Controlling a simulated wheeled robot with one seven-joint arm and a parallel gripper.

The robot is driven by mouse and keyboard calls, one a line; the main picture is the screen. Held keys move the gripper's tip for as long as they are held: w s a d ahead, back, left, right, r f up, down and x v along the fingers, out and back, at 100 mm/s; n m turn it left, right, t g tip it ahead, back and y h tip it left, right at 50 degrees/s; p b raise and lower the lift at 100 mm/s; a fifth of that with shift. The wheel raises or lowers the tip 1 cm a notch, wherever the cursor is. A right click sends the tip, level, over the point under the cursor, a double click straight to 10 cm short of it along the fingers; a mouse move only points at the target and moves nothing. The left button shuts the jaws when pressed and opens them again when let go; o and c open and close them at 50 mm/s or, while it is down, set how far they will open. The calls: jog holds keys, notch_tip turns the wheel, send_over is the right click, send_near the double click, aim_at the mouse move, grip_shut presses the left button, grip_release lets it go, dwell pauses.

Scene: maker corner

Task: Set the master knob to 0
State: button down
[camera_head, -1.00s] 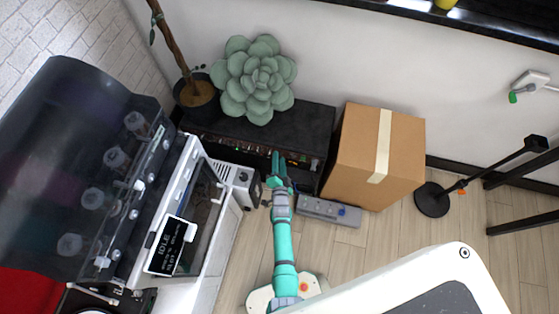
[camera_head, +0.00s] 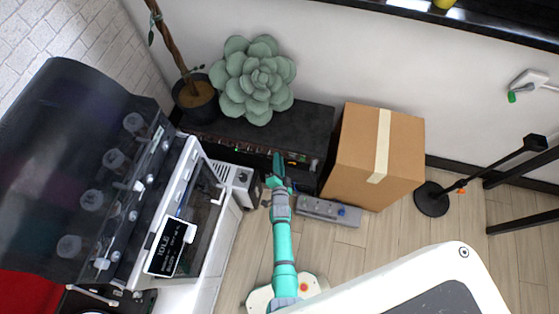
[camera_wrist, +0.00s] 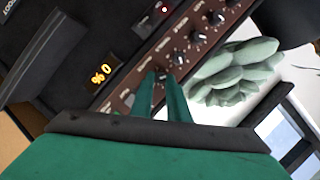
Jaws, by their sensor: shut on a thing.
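The amplifier (camera_head: 310,125) is a dark box with a brown control panel against the wall; its panel shows close up in the wrist view (camera_wrist: 128,97). A row of small dark knobs runs along the panel. My gripper (camera_wrist: 161,76) has its two green fingers shut on the knob (camera_wrist: 160,78) at the near end of this row. The fingers cover most of the knob, and I cannot read its label. An amber display (camera_wrist: 101,75) beside it reads 0 %. In the head view my gripper (camera_head: 278,162) is at the amplifier's front.
A large grey-green succulent (camera_head: 255,80) sits on top of the amplifier. A cardboard box (camera_head: 365,155) stands close on its right, and a grey pedal unit (camera_head: 328,211) lies on the floor in front. A white machine (camera_head: 205,200) stands on the left.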

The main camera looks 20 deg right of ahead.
jog(key=shift+a+f+n+g, duration=0.15)
jog(key=shift+n+g, duration=0.15)
jog(key=shift+n, duration=0.2)
jog(key=shift+n+h, duration=0.3)
jog(key=shift+n, duration=0.1)
jog(key=shift+a+n+g, duration=0.15)
jog(key=shift+n+g, duration=0.25)
jog(key=shift+n, duration=0.3)
jog(key=shift+a+n+g+h, duration=0.2)
jog(key=shift+n+g+h, duration=0.3)
jog(key=shift+n+h, duration=0.5)
jog(key=shift+w+a+n+g+h, duration=0.1)
jog(key=shift+n+g+h, duration=0.35)
jog(key=shift+n, duration=0.8)
jog(key=shift+w+a+n+g+h, duration=0.15)
jog(key=shift+n+g+h, duration=0.15)
jog(key=shift+n+h, duration=0.65)
jog(key=shift+w+a+n+g+h, duration=0.1)
jog(key=shift+n+g+h, duration=0.25)
jog(key=shift+n, duration=1.15)
jog(key=shift+d, duration=0.1)
